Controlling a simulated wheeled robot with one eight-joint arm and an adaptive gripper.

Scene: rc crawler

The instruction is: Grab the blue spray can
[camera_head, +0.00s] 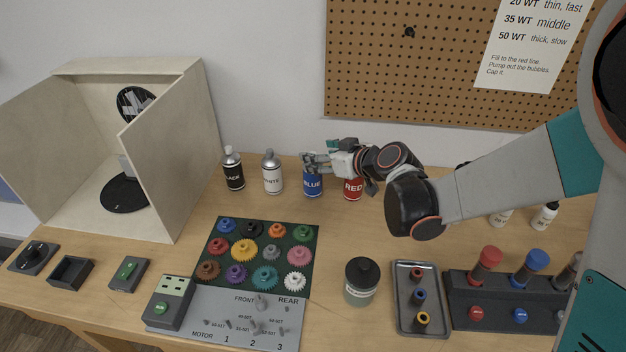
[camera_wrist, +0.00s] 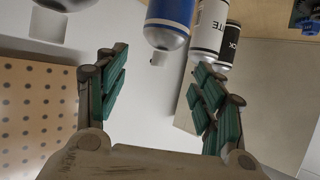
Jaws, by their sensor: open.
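The blue spray can (camera_head: 313,186) stands upright at the back of the table, labelled BLUE, between the white and red cans. My gripper (camera_head: 318,160) is over its top and hides the cap in the head view. In the wrist view the picture is inverted: the blue can (camera_wrist: 172,14) comes in from the top edge, its silver shoulder and pale nozzle lying in line between the fingertips. My gripper (camera_wrist: 158,64) is open, a finger with green pads on each side. Neither finger visibly touches the can.
The white can (camera_head: 272,174) and black can (camera_head: 233,170) stand left of the blue can; the red can (camera_head: 353,188) is close on its right. A pegboard wall (camera_head: 430,60) is behind. A gear tray (camera_head: 212,262) and dark-lidded jar (camera_head: 361,282) are in front.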

